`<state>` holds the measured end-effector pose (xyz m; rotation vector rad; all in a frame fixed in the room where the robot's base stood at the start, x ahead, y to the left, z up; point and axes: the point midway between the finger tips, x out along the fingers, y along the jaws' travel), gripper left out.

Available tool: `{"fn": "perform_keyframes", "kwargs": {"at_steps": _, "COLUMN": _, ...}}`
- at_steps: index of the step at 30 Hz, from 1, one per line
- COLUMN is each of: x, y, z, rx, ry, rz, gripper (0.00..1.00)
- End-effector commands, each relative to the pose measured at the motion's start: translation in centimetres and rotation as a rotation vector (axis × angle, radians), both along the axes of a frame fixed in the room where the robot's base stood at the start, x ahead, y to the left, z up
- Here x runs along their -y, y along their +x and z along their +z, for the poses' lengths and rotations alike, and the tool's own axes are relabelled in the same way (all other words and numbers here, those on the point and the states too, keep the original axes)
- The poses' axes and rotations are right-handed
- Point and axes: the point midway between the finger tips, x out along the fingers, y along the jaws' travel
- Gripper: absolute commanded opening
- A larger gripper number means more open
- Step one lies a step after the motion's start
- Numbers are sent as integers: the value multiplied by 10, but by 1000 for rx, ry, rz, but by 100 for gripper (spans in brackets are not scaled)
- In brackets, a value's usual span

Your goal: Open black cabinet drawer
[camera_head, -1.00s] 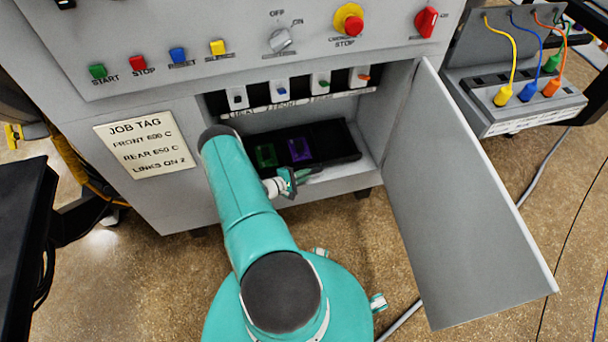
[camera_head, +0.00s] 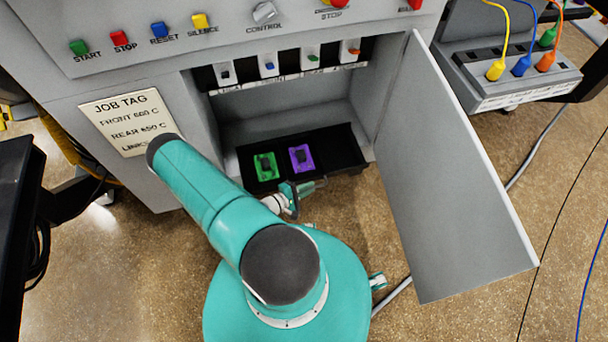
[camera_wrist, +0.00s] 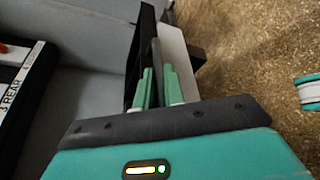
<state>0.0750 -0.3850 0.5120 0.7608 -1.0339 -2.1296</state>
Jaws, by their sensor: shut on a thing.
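The black drawer (camera_head: 338,152) sits low in the grey cabinet and is slid partly out past the cabinet's front. A green block (camera_head: 265,166) and a purple block (camera_head: 301,158) lie in it, each with a dark part on top. My gripper (camera_head: 304,188) is at the drawer's front edge. In the wrist view my gripper's green fingers (camera_wrist: 157,88) are shut around a thin dark upright bar, which looks like the drawer's handle (camera_wrist: 156,55). The head view shows the handle only in small part, behind the fingers.
A grey cabinet door (camera_head: 450,170) stands open to the right of the drawer. Several switches (camera_head: 268,64) line the top of the opening. A job tag (camera_head: 125,120) is on the left panel. A socket box with coloured plugs (camera_head: 520,80) stands at the right.

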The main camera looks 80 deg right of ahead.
Motion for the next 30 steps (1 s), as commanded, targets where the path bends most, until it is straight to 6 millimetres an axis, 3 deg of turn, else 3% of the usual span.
{"fn": "perform_keyframes", "kwargs": {"at_steps": 7, "x": -20, "y": -11, "z": 1, "rx": -1, "ry": -3, "rz": 3, "gripper": 0}}
{"fn": "perform_keyframes", "kwargs": {"at_steps": 20, "x": -22, "y": -13, "z": 1, "rx": 2, "ry": -3, "rz": 3, "gripper": 0}}
{"fn": "perform_keyframes", "kwargs": {"at_steps": 21, "x": -22, "y": -13, "z": 1, "rx": 3, "ry": -4, "rz": 2, "gripper": 19}}
{"fn": "perform_keyframes", "kwargs": {"at_steps": 30, "x": -23, "y": -14, "z": 0, "rx": 2, "ry": -2, "rz": 1, "gripper": 20}}
